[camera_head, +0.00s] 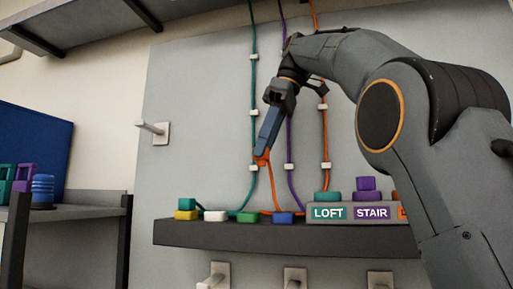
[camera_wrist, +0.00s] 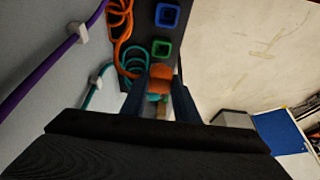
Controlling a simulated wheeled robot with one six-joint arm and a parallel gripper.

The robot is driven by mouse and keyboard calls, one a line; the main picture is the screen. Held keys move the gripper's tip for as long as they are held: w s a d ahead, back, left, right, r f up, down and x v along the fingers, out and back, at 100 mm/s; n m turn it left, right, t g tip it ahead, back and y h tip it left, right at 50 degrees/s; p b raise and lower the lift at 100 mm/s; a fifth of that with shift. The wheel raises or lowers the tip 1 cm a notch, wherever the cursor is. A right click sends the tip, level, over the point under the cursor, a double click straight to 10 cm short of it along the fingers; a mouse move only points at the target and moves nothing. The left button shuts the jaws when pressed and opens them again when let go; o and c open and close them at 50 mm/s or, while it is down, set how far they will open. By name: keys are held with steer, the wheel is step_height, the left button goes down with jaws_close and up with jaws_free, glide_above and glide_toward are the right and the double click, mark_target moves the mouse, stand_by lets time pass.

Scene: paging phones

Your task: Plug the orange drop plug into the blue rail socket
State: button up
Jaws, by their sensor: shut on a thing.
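The orange drop plug (camera_head: 262,160) is between the fingertips of my gripper (camera_head: 261,152), held above the dark rail (camera_head: 240,235). In the wrist view the orange plug (camera_wrist: 161,72) sits between the two fingers of my gripper (camera_wrist: 160,88). The blue rail socket (camera_head: 283,218) is on the rail, below and slightly right of the plug. It shows in the wrist view as a blue square ring (camera_wrist: 159,20), apart from the plug and with its opening visible. The orange cord (camera_head: 270,190) hangs from the plug toward the rail.
The green socket (camera_head: 246,217) is left of the blue one, then white (camera_head: 215,216) and yellow (camera_head: 186,215), with a teal plug (camera_head: 187,204) on the yellow. Labelled LOFT (camera_head: 328,213) and STAIR (camera_head: 371,213) blocks stand right. Teal (camera_head: 252,90) and purple (camera_head: 288,140) cords hang behind.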

steer(key=d, duration=0.1)
steer(key=s+d, duration=0.1)
steer(key=d, duration=0.2)
steer(key=shift+s+d, duration=0.35)
steer(key=shift+d, duration=0.1)
